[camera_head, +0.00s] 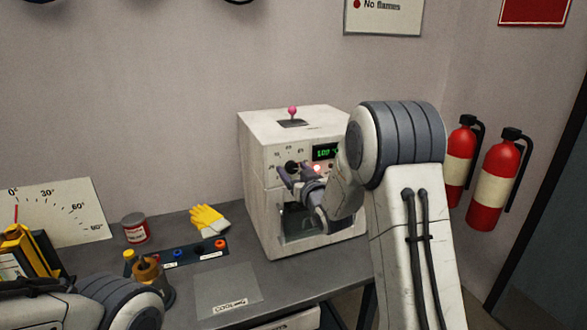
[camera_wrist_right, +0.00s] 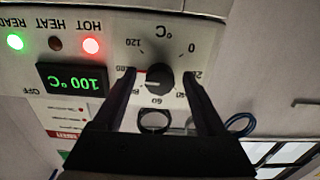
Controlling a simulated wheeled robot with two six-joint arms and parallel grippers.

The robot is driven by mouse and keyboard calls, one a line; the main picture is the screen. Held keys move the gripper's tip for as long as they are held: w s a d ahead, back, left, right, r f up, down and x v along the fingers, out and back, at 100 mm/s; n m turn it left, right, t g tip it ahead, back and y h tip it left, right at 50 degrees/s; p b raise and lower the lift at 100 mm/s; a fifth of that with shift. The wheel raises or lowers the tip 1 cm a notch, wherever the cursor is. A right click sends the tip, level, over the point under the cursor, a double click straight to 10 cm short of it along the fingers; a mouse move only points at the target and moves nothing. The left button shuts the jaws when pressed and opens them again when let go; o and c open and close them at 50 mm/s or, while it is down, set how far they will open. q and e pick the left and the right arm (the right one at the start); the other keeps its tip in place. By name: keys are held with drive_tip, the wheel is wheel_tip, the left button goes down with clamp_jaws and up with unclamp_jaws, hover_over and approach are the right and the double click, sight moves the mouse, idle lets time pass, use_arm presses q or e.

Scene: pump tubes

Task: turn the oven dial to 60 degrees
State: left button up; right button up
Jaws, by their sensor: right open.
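The white oven (camera_head: 258,140) stands on the grey bench against the wall. In the right wrist view its black dial (camera_wrist_right: 159,80) sits among temperature numbers seen upside down. A red mark at the dial's edge lies on the side of the 100. The green display (camera_wrist_right: 76,80) reads 100 °C. My right gripper (camera_wrist_right: 158,75) is open, with one finger on each side of the dial; I cannot tell whether they touch it. In the head view my right gripper (camera_head: 292,172) is at the oven front. My left arm shows at lower left, its gripper out of sight.
A pink-knobbed lever (camera_head: 292,112) stands on the oven. Yellow gloves (camera_head: 207,219), a red-and-white can (camera_head: 135,228) and an angle scale board (camera_head: 70,210) are left of it. Two fire extinguishers (camera_head: 496,180) hang at right. The oven's READY (camera_wrist_right: 15,42) and HOT (camera_wrist_right: 91,46) lights glow.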

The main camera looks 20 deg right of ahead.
clamp_jaws()
drive_tip(key=shift+f+n+b, duration=0.15)
drive_tip(key=shift+n+b, duration=0.35)
drive_tip(key=shift+b, duration=0.45)
drive_tip(key=n+b, duration=1.3)
drive_tip(key=b, duration=0.4)
drive_tip(key=shift+d+n+b, duration=0.1)
drive_tip(key=shift+n+b, duration=1.6)
drive_tip(key=shift+n, duration=0.2)
drive_tip(key=shift+r, duration=0.2)
unclamp_jaws()
